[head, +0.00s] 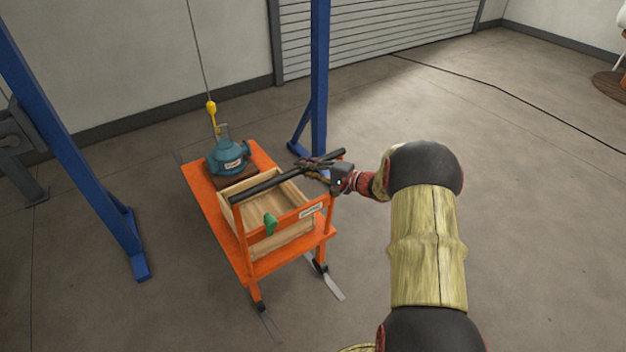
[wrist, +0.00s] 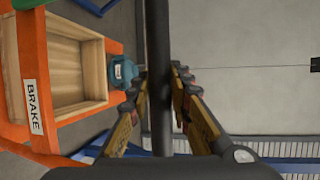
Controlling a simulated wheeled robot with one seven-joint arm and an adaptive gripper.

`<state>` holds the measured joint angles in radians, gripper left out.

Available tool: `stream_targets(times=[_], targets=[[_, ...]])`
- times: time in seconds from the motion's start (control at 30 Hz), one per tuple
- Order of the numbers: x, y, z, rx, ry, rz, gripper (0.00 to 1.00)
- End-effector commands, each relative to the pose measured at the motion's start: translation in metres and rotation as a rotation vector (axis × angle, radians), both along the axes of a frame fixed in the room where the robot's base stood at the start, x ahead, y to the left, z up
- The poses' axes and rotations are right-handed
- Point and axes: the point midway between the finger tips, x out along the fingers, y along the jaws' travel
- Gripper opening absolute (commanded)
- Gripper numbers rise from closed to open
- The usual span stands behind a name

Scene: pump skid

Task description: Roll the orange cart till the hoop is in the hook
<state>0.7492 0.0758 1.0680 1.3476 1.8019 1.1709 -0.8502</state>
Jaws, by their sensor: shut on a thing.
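The orange cart (head: 270,262) stands between the blue posts, its black push handle (head: 262,186) at the near end. My gripper (head: 318,166) is shut on this handle near its right end; in the wrist view the dark bar runs between the fingers (wrist: 160,75). A teal pump (head: 228,158) sits on the cart's far end with a small grey hoop (head: 223,131) on top. A yellow hook (head: 211,110) hangs on a cable just above and beside the hoop. I cannot tell whether they touch. A green lever (head: 270,224) shows beside the BRAKE label (wrist: 34,107).
A wooden box (head: 290,236) sits on the cart's near half. Blue gantry legs stand left (head: 85,160) and right (head: 319,70) of the cart. Flat grey strips (head: 333,284) lie on the floor by the near wheels. Floor to the right is mostly clear.

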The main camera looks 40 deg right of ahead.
Motion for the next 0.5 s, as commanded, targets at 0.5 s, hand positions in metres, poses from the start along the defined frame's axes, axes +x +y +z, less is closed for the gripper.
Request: stream_targets(times=[0.5], targets=[[0.082,0.000,0.000,0.000,0.000,-0.002,0.00]])
